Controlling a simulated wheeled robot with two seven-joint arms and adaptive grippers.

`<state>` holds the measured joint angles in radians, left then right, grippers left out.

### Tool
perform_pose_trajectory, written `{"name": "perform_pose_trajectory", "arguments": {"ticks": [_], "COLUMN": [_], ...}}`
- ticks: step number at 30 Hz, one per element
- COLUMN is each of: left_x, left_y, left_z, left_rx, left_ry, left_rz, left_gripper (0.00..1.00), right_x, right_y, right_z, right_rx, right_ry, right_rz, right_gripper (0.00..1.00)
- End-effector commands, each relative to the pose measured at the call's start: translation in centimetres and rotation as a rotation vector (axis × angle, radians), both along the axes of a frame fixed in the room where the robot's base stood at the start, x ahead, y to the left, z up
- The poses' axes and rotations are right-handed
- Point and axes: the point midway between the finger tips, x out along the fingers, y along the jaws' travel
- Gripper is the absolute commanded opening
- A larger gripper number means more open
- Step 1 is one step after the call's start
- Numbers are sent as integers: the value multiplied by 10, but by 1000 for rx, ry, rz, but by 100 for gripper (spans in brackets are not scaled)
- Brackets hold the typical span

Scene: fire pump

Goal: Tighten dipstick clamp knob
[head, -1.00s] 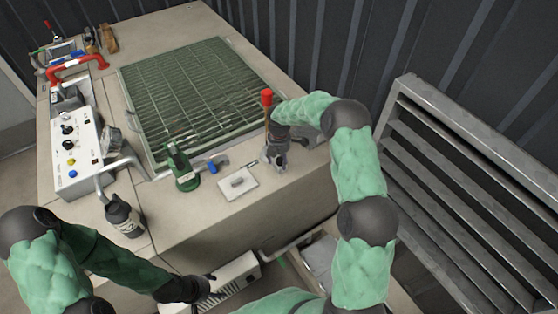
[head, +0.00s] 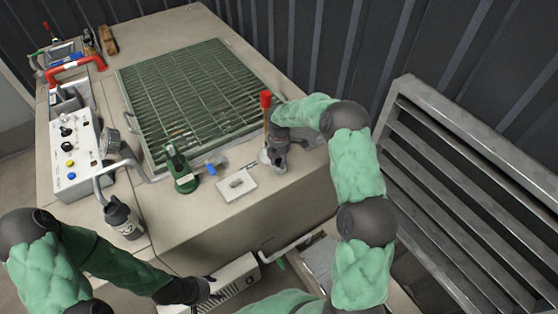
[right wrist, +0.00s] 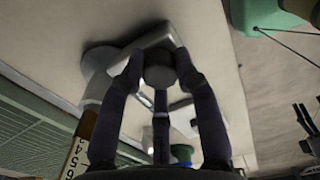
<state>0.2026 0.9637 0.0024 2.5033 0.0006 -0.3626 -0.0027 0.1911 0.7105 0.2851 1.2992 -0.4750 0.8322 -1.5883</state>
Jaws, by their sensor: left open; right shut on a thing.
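The dipstick stands upright at the right front of the tan housing, with a red top (head: 266,100). Its numbered scale (right wrist: 75,155) shows at the lower left of the right wrist view. The pale clamp (right wrist: 153,38) is at its foot, with a dark round knob (right wrist: 159,73). My right gripper (head: 277,160) is shut on the knob, its fingers around it, and also shows in the right wrist view (right wrist: 160,82). It hides most of the clamp in the head view. My left gripper (head: 208,287) is open and empty, low at the front, away from the dipstick.
A green fitting (head: 181,170), a blue handle (head: 212,168) and a pale plate (head: 237,185) lie left of the clamp. Behind them is a green grating (head: 195,95). A slatted metal panel (head: 470,190) stands at the right. A vented white box (head: 237,275) is near my left gripper.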

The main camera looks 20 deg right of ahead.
Motion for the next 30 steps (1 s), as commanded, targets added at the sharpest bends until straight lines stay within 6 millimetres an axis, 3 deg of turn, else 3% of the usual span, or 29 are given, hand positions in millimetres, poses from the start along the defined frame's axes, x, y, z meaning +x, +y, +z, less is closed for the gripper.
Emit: {"name": "perform_pose_trajectory", "arguments": {"ticks": [17,30], "left_x": [0,0], "left_y": [0,0], "left_z": [-1,-4], "left_rx": [0,0], "left_ry": [0,0], "left_rz": [0,0], "left_gripper": [60,60], "right_x": [-3,-2], "right_y": [7,9], "right_z": [-4,-6], "right_rx": [8,8], "right_ry": [12,15], "right_rz": [-49,-340], "right_gripper": [0,0]}}
